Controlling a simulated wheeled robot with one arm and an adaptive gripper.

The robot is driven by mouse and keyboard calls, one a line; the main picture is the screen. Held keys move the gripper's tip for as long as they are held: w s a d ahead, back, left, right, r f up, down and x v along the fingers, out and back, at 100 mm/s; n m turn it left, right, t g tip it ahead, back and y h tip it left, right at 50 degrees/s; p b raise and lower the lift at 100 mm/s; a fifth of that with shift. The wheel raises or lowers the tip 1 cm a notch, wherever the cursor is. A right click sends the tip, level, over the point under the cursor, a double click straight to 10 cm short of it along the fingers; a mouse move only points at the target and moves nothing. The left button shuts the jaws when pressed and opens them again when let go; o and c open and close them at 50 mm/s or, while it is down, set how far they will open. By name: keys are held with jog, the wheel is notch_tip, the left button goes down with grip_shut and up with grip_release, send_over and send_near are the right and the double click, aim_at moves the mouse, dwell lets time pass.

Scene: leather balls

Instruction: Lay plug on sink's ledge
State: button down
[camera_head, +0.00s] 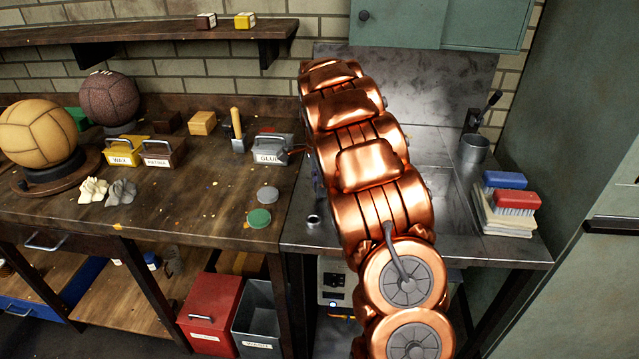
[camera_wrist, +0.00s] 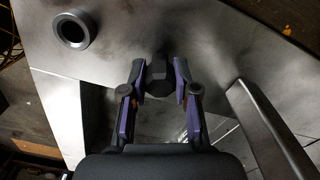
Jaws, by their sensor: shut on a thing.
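In the wrist view my gripper (camera_wrist: 159,80) is shut on a small dark, faceted piece, which I take to be the plug (camera_wrist: 158,70). The plug is pinched between both fingertips. Behind it lies the grey metal surface of the sink (camera_wrist: 120,48), with the basin opening (camera_wrist: 150,122) below the fingers. I cannot tell how high the plug is above the metal. In the head view my copper arm covers the gripper and the plug. The sink's metal top (camera_head: 475,240) shows on both sides of the arm.
A round ring or cup (camera_wrist: 73,30) stands on the metal left of the plug; it also shows in the head view (camera_head: 313,221). A dark bar (camera_wrist: 268,130) crosses the right side. Brushes (camera_head: 516,202) lie on stacked cloths at the sink's right.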

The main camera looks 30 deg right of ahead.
jog(key=shift+f, duration=0.1)
jog(key=c, duration=0.9)
grip_release()
notch_tip(320, 180, up, 11)
jog(key=shift+w+f+b, duration=0.1)
jog(key=shift+b, duration=0.6)
jog(key=s+a+r+n, duration=0.3)
jog(key=s+a+n, duration=0.2)
jog(key=s+a, duration=0.4)
jog(key=s+a+f+n, duration=0.3)
jog(key=s+a+n, duration=0.2)
jog(key=s, duration=0.4)
jog(key=s+a+f+n+g, duration=0.1)
jog(key=s+a+f+n, duration=0.2)
jog(key=s, duration=0.7)
jog(key=s+a+f+n, duration=0.4)
jog(key=s+a+n, duration=0.3)
jog(key=s, duration=0.3)
jog(key=shift+s+a+n+g, duration=0.2)
jog(key=shift+n+g, duration=0.2)
jog(key=shift+n, duration=0.4)
